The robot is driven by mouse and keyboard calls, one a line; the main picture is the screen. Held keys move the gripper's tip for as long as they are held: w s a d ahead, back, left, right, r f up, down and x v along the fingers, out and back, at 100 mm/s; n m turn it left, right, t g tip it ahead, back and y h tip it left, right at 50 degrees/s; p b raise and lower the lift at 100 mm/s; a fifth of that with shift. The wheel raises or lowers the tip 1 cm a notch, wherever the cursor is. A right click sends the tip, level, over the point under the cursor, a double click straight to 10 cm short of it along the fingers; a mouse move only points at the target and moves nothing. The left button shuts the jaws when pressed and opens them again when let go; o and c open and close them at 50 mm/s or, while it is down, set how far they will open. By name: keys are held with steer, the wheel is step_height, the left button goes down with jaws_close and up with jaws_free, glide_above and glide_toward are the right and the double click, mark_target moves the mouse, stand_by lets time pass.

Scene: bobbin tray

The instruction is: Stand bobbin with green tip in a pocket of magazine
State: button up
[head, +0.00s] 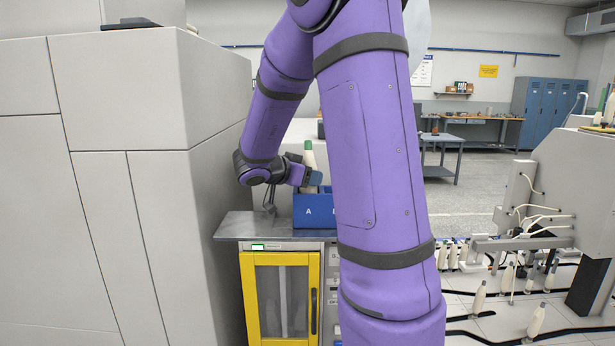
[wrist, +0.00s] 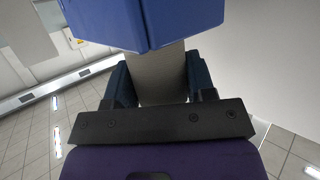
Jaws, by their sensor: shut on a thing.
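The bobbin with the green tip (head: 309,156) is pale and looks about upright, tip up, above the blue magazine (head: 312,222). My gripper (head: 312,180) is shut on the bobbin, close over the magazine. In the wrist view the fingers (wrist: 157,82) press on both sides of the pale bobbin body (wrist: 160,72), and a blue wall of the magazine (wrist: 120,22) is close by. The magazine stands on a grey tabletop and bears the letter A; my arm hides its right part. The bobbin's lower end and the pockets are hidden, so I cannot tell whether it is in a pocket.
The magazine's grey metal top (head: 240,226) sits over a yellow-framed cabinet (head: 246,300). A large pale cabinet (head: 150,200) stands close on the left. At right is a machine (head: 560,190) with several bobbins (head: 537,320) on and near the floor.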

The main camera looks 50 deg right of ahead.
steer(key=o, duration=1)
steer(key=shift+o, duration=0.2)
steer(key=shift+a, duration=0.1)
steer(key=v, duration=1)
steer(key=shift+a, duration=0.3)
steer(key=shift+r, duration=0.15)
